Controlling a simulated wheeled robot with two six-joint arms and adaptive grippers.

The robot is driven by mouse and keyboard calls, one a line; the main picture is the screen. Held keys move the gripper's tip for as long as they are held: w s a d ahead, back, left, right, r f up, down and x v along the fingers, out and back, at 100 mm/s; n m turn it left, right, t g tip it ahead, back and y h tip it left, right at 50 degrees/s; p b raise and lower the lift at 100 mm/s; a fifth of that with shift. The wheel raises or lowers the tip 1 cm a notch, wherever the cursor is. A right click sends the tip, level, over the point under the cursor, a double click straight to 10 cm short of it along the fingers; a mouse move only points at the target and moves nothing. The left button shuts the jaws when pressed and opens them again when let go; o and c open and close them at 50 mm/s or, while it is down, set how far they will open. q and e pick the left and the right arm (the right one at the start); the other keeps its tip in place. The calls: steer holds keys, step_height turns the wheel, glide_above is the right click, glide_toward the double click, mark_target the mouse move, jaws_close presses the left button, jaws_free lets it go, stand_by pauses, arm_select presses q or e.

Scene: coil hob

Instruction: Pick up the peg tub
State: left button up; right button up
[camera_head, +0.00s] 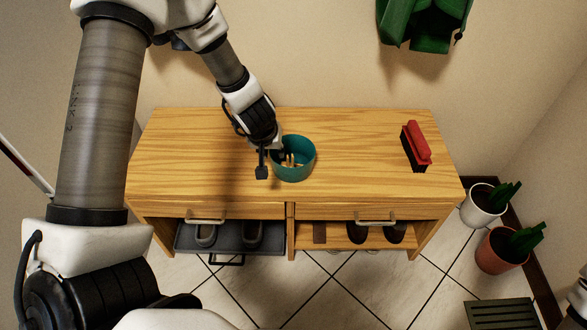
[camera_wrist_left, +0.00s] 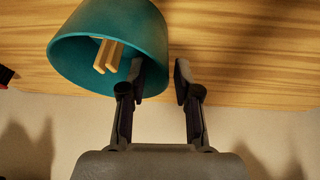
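The peg tub (camera_head: 294,172) is a round teal tub with a few pale wooden pegs (camera_head: 290,160) inside. My left gripper (camera_head: 270,165) is at the tub's left side, fingers apart. In the left wrist view, one finger overlaps the mouth of the tub (camera_wrist_left: 85,62) and the other is outside, so the gripper (camera_wrist_left: 160,80) straddles the near wall. A gap shows between the outer finger and the wall. My right gripper is not in view.
A red-topped brush (camera_head: 417,146) stands at the bench top's right end. The bench (camera_head: 360,185) has shoes on the shelf below. A green garment (camera_head: 425,22) hangs on the wall. Potted plants (camera_head: 500,250) stand on the floor at right.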

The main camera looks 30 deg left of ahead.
mark_target(274, 155)
arm_select(q)
steer(key=b+x, duration=0.1)
steer(key=x, duration=0.2)
steer(key=shift+f, duration=0.25)
steer(key=shift+r, duration=0.15)
jaws_close()
steer(key=shift+r, duration=0.1)
